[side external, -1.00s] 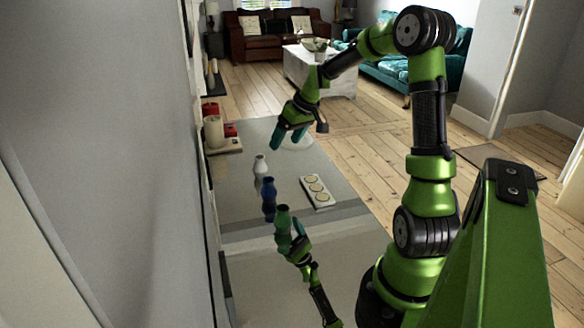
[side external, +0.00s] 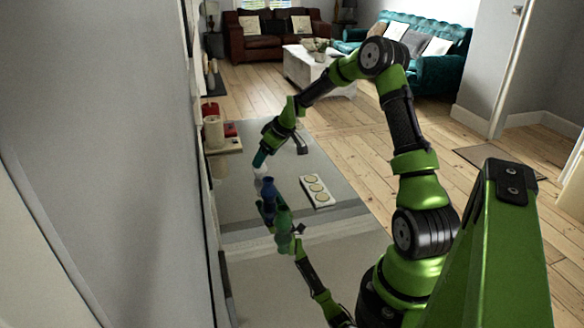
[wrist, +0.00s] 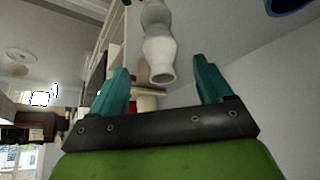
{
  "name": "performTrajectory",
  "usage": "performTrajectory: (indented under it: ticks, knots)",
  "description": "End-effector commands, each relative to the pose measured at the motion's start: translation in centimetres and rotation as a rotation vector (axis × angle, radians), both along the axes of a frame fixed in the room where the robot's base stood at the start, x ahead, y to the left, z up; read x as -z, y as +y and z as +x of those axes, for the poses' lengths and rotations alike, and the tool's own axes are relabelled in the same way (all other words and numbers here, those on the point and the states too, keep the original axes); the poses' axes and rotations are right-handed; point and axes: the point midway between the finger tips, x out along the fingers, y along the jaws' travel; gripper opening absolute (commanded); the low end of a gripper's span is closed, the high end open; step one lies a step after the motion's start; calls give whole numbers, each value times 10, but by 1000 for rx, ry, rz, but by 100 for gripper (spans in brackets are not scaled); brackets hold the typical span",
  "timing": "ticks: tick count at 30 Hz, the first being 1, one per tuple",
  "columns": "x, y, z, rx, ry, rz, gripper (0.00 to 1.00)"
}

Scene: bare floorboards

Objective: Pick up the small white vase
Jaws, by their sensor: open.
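The small white vase (side external: 260,172) stands on the grey, mirror-like surface, with its upper part hidden by my gripper (side external: 260,158) in the side view. In the wrist view the white vase (wrist: 158,38) lies beyond and between the two teal fingers, its open rim towards my gripper (wrist: 160,66). The fingers are wide apart and nothing is held. I cannot tell from these views whether either finger touches the vase.
A blue vase (side external: 268,188) is close in front of the white one; its edge shows in the wrist view (wrist: 288,5). A pale tray with round pieces (side external: 317,191) lies right. Candles (side external: 214,131) stand by the wall.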

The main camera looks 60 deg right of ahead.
Motion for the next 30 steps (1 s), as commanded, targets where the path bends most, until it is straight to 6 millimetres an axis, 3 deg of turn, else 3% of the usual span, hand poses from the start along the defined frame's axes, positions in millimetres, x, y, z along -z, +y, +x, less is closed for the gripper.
performTrajectory:
  ticks: [12,20,30]
  knots:
    - [44,1,24,0,1,0,79]
    - [46,1,26,0,-1,-1,79]
    - [46,1,26,0,0,-1,30]
